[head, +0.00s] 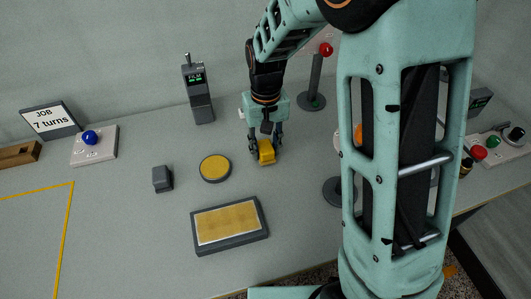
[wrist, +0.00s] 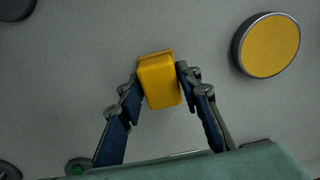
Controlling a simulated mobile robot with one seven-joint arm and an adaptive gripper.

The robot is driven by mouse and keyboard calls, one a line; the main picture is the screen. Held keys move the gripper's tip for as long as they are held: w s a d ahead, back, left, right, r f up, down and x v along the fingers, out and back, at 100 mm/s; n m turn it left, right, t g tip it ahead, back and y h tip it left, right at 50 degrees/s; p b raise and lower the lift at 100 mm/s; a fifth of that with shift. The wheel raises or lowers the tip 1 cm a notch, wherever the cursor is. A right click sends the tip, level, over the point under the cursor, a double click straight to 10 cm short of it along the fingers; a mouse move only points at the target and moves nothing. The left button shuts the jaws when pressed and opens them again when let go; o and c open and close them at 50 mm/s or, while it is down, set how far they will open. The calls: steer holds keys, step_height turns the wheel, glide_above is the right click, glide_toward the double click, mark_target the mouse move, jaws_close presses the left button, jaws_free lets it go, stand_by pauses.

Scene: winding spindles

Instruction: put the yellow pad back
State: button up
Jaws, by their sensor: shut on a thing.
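The yellow pad (head: 266,152) is a small yellow block at the tip of my gripper (head: 266,143). In the wrist view, the yellow pad (wrist: 160,80) sits between the two blue-lined fingers of my gripper (wrist: 158,88), which are shut on it. Whether it touches the table is hard to tell. A round yellow disc with a dark rim (head: 215,168) lies just left of my gripper; it also shows in the wrist view (wrist: 270,45). A dark tray with a yellow-tan surface (head: 229,225) lies nearer the front.
A small grey block (head: 162,179) stands left of the disc. A dark meter (head: 198,90) stands at the back, and a post with a red ball (head: 316,80) stands behind right. A blue-button box (head: 94,145) is at left. My arm hides part of the right side.

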mark_target(266, 146)
steer(key=shift+f, duration=0.35)
steer(key=shift+f, duration=0.2)
steer(key=o, duration=1)
steer(key=shift+r, duration=0.1)
step_height(266, 146, up, 12)
steer(key=p, duration=0.1)
